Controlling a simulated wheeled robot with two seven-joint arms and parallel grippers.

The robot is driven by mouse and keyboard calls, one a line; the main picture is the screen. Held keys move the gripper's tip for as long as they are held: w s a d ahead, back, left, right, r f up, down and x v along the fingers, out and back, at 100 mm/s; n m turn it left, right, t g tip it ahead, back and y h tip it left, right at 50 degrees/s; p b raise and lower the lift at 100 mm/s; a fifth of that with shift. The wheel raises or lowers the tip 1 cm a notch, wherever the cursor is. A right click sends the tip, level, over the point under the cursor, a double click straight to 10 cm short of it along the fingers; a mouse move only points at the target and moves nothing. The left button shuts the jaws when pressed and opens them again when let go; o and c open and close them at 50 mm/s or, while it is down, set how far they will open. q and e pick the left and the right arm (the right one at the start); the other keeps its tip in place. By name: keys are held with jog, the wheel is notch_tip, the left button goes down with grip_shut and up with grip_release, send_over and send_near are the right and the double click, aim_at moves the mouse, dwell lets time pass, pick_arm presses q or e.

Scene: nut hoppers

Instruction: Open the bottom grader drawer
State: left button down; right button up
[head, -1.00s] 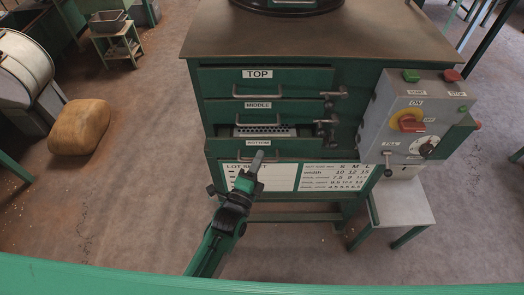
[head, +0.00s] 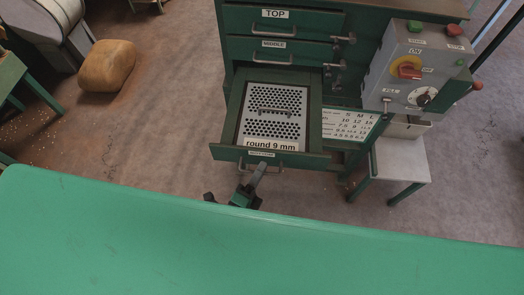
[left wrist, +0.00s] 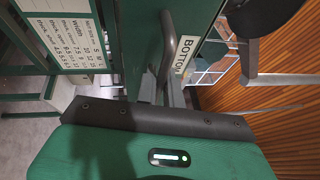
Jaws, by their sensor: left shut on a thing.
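The bottom grader drawer (head: 226,153) is pulled well out of the green cabinet. Inside it lies a perforated metal plate (head: 272,108) with its own small handle and a "round 9 mm" label. My left gripper (head: 258,171) is at the drawer's front, shut on the bottom drawer handle (left wrist: 166,48). In the left wrist view, the gripper (left wrist: 163,92) meets this handle beside the BOTTOM label (left wrist: 184,54). The middle drawer (head: 237,50) and top drawer (head: 237,18) above are shut. My right gripper is not in view.
A grey control box (head: 405,65) with buttons and a red-yellow switch is on the cabinet's right. A small stand (head: 405,160) is below it. A size chart (head: 350,124) shows behind the drawer. A tan sack (head: 107,66) lies on the floor at left, with open floor between.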

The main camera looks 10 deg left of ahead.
pick_arm(q)
jog(key=shift+s+d, duration=0.1)
jog(key=shift+s, duration=1.85)
jog(key=c, duration=1.5)
grip_release()
jog(key=shift+c, duration=0.2)
jog(key=b+v, duration=0.3)
jog(key=v, duration=1)
jog(key=shift+s+b, duration=0.3)
jog(key=shift+s, duration=0.1)
jog(key=shift+f, duration=0.2)
